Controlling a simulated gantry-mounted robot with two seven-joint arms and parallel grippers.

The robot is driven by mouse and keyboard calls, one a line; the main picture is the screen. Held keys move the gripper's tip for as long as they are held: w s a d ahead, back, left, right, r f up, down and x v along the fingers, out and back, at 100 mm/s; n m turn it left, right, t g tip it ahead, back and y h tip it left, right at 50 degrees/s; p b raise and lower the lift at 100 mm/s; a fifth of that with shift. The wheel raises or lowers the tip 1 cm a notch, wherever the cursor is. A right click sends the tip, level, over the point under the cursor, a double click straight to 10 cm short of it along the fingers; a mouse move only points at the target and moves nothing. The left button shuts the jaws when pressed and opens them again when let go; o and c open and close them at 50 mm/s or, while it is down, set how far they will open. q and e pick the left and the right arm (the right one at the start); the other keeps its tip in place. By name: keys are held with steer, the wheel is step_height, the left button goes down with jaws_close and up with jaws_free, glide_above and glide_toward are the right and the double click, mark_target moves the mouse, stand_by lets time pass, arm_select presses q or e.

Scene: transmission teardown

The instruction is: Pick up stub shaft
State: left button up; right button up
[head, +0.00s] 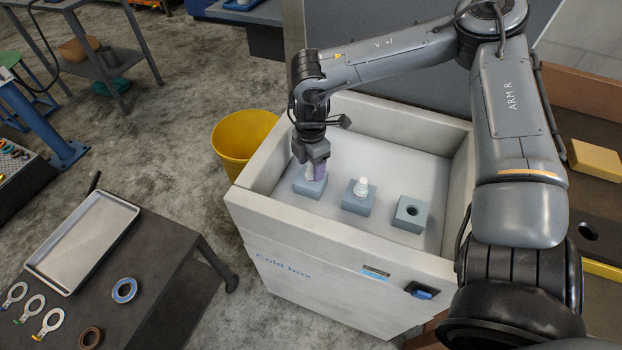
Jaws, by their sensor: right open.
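My right gripper (314,165) points down inside the white cold box (340,262), above the leftmost grey-blue block (308,189). It is open, with its fingers around or beside a pale ridged shaft (309,173) that stands upright in that block. The fingers partly hide this shaft, and I cannot tell whether they touch it. A second pale stepped shaft (361,188) stands upright in the middle block (357,204). I cannot tell from the picture which of the two is the stub shaft. My left gripper is not in view.
A third block (408,214) has an empty hole. The box walls rise around the blocks. A yellow bin (240,135) stands left of the box. A dark table (165,265) at lower left holds a metal tray (85,240), a blue ring (124,290) and several other rings.

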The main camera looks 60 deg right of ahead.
step_height(320, 180, down, 2)
steer(key=shift+f+b, duration=0.25)
steer(key=shift+b, duration=0.05)
steer(key=shift+r, duration=0.1)
jaws_close()
